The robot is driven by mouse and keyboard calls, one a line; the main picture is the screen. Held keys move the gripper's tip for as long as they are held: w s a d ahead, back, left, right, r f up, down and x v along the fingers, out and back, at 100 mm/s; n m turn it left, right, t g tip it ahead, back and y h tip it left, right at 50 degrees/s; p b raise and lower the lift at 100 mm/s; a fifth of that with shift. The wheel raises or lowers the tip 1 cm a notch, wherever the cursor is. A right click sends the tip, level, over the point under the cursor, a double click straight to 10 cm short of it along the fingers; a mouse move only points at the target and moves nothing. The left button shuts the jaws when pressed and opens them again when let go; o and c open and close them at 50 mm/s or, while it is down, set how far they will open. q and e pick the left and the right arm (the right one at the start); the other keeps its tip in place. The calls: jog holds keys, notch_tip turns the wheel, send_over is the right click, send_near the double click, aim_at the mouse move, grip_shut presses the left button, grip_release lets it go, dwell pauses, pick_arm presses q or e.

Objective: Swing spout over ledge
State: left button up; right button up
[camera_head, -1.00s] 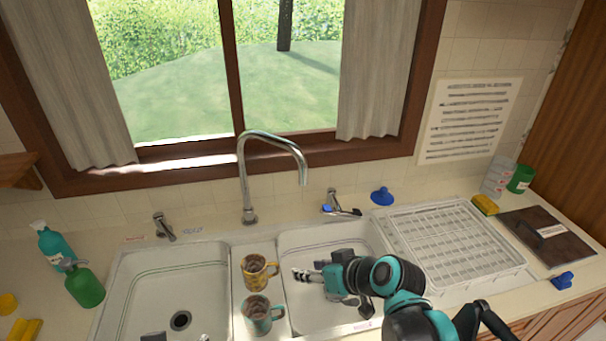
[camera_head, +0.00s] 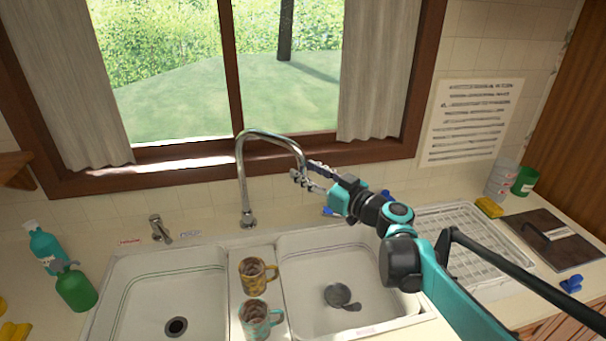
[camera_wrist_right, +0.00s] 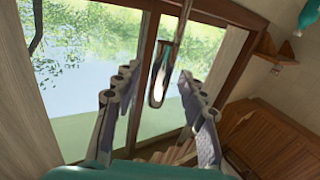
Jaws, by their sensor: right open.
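The chrome spout (camera_head: 242,180) rises behind the sink and arches to the right, with its downturned end over the back of the right basin. My right gripper (camera_head: 304,173) is at that end, coming from the right. In the right wrist view, the spout's end (camera_wrist_right: 158,85) hangs between the two spread fingers of the right gripper (camera_wrist_right: 161,73), with visible gaps on both sides. My left gripper is out of view.
The left basin (camera_head: 150,290) is at left. A dark ladle-like item (camera_head: 338,295) lies in the right basin (camera_head: 310,265). A tap handle (camera_head: 160,230) stands left of the spout. A white dish rack (camera_head: 470,235) is partly behind my arm. The window (camera_head: 290,95) is close behind.

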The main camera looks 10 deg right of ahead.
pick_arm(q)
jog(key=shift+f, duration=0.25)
pick_arm(e)
jog(key=shift+x, duration=1)
grip_shut()
jog(key=shift+s, duration=0.1)
